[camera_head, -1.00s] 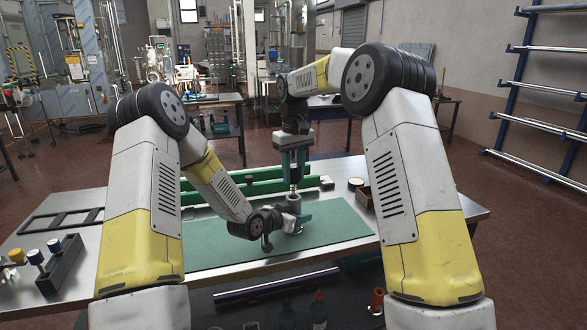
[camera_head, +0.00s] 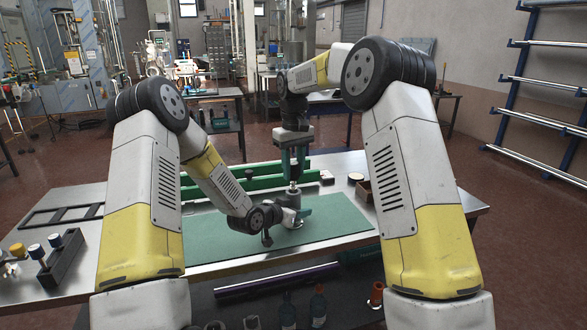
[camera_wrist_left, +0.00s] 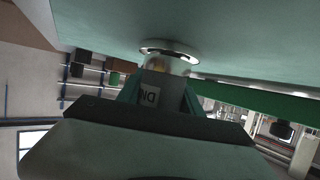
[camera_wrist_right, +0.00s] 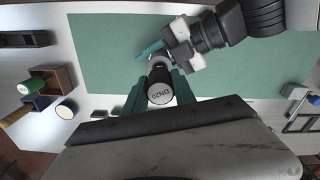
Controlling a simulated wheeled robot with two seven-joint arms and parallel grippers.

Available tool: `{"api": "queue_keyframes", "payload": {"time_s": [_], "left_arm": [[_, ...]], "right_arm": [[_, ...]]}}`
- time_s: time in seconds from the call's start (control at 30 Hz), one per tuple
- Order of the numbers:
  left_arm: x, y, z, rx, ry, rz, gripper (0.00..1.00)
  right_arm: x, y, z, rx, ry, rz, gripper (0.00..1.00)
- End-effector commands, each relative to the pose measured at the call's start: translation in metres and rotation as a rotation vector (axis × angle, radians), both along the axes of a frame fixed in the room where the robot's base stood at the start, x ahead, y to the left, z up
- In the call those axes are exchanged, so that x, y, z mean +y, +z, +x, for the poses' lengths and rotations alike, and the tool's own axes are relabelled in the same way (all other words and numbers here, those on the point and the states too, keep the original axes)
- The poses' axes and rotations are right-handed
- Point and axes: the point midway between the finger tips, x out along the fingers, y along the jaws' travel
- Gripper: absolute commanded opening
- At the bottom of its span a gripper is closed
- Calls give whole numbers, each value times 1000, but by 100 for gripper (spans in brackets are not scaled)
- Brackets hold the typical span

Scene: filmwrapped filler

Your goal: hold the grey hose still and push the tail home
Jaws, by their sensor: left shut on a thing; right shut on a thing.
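The grey hose (camera_head: 294,201) stands upright, low over the green mat, in the head view. My left gripper (camera_head: 302,214) is shut on it from the side; its fingers also show in the left wrist view (camera_wrist_left: 158,85). My right gripper (camera_head: 294,168) points down from above and is shut on the tail (camera_head: 294,186), in line over the hose. In the right wrist view, a dark round piece labelled DN20 (camera_wrist_right: 160,93) sits between the right gripper's green fingers, close to my left gripper (camera_wrist_right: 170,56). The fingers hide the joint, so I cannot tell how deep the tail sits.
The green mat (camera_head: 345,215) lies on a metal table (camera_head: 440,205). Green rails (camera_head: 240,184) run behind the grippers. A dark rack with capped pieces (camera_head: 62,262) stands at the left, and a small brown box (camera_head: 364,190) at the right. The mat's right side is clear.

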Motion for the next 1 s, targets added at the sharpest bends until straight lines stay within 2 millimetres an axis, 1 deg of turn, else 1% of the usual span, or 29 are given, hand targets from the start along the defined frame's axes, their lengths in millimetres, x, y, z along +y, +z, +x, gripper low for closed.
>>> {"api": "queue_keyframes", "payload": {"time_s": [1.0], "left_arm": [[0,0,0,-1,0,-1,0]], "right_arm": [[0,-19,0,1,0,-1,0]]}}
